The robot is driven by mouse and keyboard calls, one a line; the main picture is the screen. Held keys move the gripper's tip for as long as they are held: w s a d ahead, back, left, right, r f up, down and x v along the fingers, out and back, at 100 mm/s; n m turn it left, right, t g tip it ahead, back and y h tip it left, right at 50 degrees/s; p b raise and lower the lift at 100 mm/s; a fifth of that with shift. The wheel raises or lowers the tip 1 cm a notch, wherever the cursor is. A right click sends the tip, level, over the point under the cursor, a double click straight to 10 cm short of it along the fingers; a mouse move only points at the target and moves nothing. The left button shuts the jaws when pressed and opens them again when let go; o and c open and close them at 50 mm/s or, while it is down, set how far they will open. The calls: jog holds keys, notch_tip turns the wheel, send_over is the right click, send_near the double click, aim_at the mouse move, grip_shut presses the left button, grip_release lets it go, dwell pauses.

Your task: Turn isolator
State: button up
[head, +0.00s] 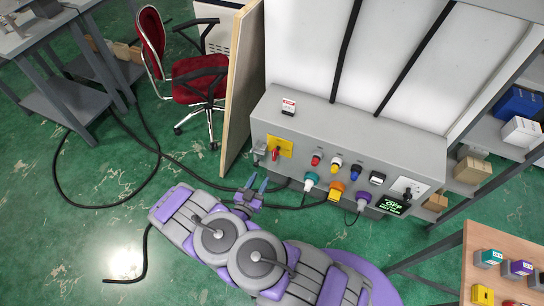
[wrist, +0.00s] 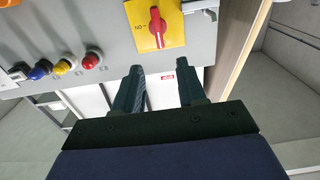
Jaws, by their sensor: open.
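The isolator is a red rotary handle (head: 276,153) on a yellow plate (head: 287,145), at the left end of the grey control panel. In the wrist view the red handle (wrist: 156,28) stands roughly along the picture's vertical. The yellow plate (wrist: 171,42) carries an "ON" mark, seen inverted, to the handle's left. My gripper (head: 257,182) is open and empty, below and left of the isolator in the head view. In the wrist view its two fingers (wrist: 160,72) are spread, apart from the handle, which lies just beyond the tips.
Red, yellow and blue buttons (head: 336,162) sit right of the isolator on the panel. Coloured plugs with cables (head: 311,180) hang below. A wooden board (head: 242,85) stands at the panel's left, beside a red chair (head: 195,85). Cables lie on the green floor.

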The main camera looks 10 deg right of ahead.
aim_at(273, 154)
jog(key=b+x, duration=0.2)
jog(key=x, duration=1)
jog(key=shift+w, duration=0.1)
jog(key=c, duration=0.7)
